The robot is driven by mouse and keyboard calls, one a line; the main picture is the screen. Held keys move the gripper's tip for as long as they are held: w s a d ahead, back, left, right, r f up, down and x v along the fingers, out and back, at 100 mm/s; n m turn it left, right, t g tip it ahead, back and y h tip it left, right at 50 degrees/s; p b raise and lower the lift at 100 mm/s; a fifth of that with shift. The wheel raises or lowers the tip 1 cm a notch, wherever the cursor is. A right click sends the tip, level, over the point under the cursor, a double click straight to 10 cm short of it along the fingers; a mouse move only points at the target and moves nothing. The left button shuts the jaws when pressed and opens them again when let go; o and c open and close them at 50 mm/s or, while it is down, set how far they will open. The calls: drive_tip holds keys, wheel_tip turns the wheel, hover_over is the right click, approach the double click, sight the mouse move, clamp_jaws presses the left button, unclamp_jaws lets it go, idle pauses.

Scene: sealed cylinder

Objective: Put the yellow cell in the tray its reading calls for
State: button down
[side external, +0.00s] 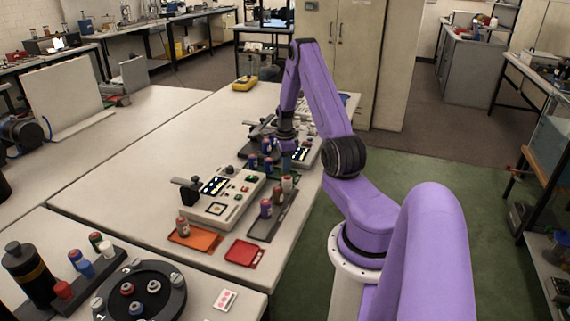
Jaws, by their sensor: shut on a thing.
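My gripper (286,143) points down over the far part of the long table, by the far tester. It is small here, and the thing between its fingers is hidden; I cannot make out a yellow cell anywhere. Several blue and red cells (267,163) stand just below and left of it. A near tester (220,195) has a lit display, too small to read. A dark tray (262,235) holds several cells. A green tray edge (291,178) shows below my gripper.
The far tester (303,155) stands close to my gripper. A yellow box (245,83) sits at the table's far end. In front are a round black holder (152,305) with several cells, a black bottle (28,272) and a card (225,300).

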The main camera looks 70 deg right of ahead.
drive_tip(key=shift+f, duration=0.15)
drive_tip(key=c, duration=0.7)
unclamp_jaws()
drive_tip(key=shift+c, duration=0.2)
